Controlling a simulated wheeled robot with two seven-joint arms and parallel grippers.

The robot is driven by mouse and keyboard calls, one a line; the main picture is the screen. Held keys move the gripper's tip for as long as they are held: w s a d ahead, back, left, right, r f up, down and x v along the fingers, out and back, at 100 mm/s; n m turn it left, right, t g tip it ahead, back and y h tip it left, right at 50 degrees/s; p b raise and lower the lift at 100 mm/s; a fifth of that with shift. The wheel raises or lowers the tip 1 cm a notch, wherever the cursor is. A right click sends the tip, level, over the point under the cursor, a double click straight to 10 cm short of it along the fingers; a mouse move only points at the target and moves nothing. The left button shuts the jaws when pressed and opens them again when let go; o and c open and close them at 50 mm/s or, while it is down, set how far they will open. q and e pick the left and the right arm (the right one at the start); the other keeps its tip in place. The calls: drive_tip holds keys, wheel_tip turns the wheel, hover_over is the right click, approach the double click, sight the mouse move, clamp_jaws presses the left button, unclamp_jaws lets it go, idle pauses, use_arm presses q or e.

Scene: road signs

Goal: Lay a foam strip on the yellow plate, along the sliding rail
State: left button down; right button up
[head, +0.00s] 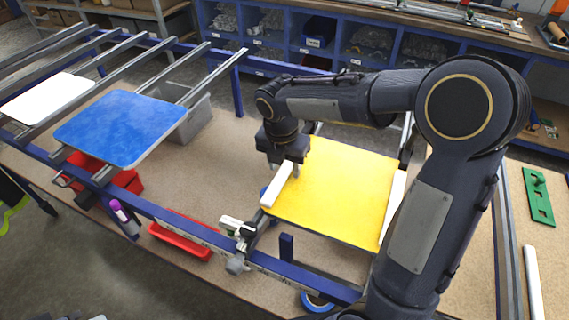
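The yellow plate (335,195) lies at the middle right of the head view, across the blue frame. My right gripper (287,163) is over the plate's left edge, pointing down. It appears shut on the upper end of a white foam strip (276,187). The strip lies at a slant along the plate's left edge; whether it touches the plate is not clear. Another white strip (394,205) shows along the plate's right side, partly hidden by my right arm. A rail with a metal clamp (240,230) runs near the plate's front left corner. My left gripper is out of view.
A blue plate (120,128) and a white plate (45,98) rest on rails at left. Red bins (180,240) sit below the frame. A green plate (538,195) and a white strip (533,285) lie at right. Shelves with blue bins stand behind.

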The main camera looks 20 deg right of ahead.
sight(282, 173)
wheel_tip(282, 173, up, 12)
drive_tip(key=a+f, duration=0.1)
drive_tip(key=s+f+m+t+y, duration=0.2)
drive_tip(key=s+f+m, duration=0.1)
drive_tip(key=s+m, duration=0.7)
drive_tip(key=s+f+m+t+y, duration=0.2)
drive_tip(key=s+m, duration=0.9)
drive_tip(key=m, duration=0.7)
drive_tip(key=shift+s+f+t+y+p, duration=0.3)
drive_tip(key=shift+f+y, duration=0.1)
drive_tip(key=shift+f, duration=0.4)
drive_tip(key=shift+c, duration=0.5)
